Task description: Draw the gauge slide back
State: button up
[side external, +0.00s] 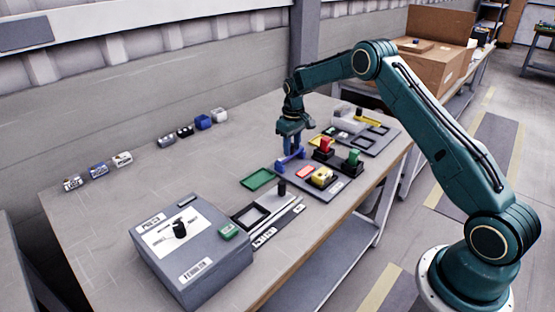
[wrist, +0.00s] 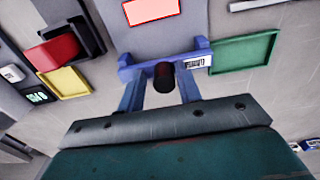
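In the side external view a black upright knob (side external: 282,187) stands by a long grey strip (side external: 278,216), which looks like the gauge slide; the exact join is too small to tell. My gripper (side external: 291,148) points down away from it, over a blue holder (side external: 289,161) farther back. In the wrist view my two blue fingers (wrist: 162,88) are spread on either side of a dark round post (wrist: 164,76), with gaps visible beside it. The blue holder (wrist: 197,61) with a white label lies behind the post. The fingertips' contact with it is unclear.
A green tray (side external: 258,179) and red tray (side external: 306,171) flank the holder. Red (side external: 326,146) and green (side external: 354,157) blocks stand nearby. A large grey box (side external: 187,245) with a black knob sits at front left.

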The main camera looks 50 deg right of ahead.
jog(key=shift+s+a+f, duration=0.25)
jog(key=shift+a+f, duration=0.2)
jog(key=shift+a, duration=0.05)
jog(key=shift+w+d+r, duration=0.1)
jog(key=shift+d+r, duration=0.05)
jog(key=shift+r, duration=1.5)
jog(key=shift+d+r, duration=0.1)
jog(key=shift+r, duration=1.8)
jog(key=shift+r, duration=0.1)
jog(key=shift+a+r, duration=0.25)
jog(key=shift+r, duration=0.3)
jog(key=s+a+r+t, duration=0.1)
jog(key=s+a+r, duration=0.5)
jog(key=s+r, duration=0.3)
jog(key=s+a+r+t, duration=0.2)
jog(key=s+a+r, duration=0.4)
jog(key=r, duration=0.4)
jog(key=s+a+t, duration=0.1)
jog(key=s+a, duration=0.1)
jog(key=s, duration=1)
jog(key=s+a+t, duration=0.1)
jog(key=s+a, duration=0.2)
jog(key=s, duration=0.9)
jog(key=shift+s+a+f, duration=0.2)
jog(key=shift+a+f, duration=0.05)
jog(key=shift+f, duration=0.2)
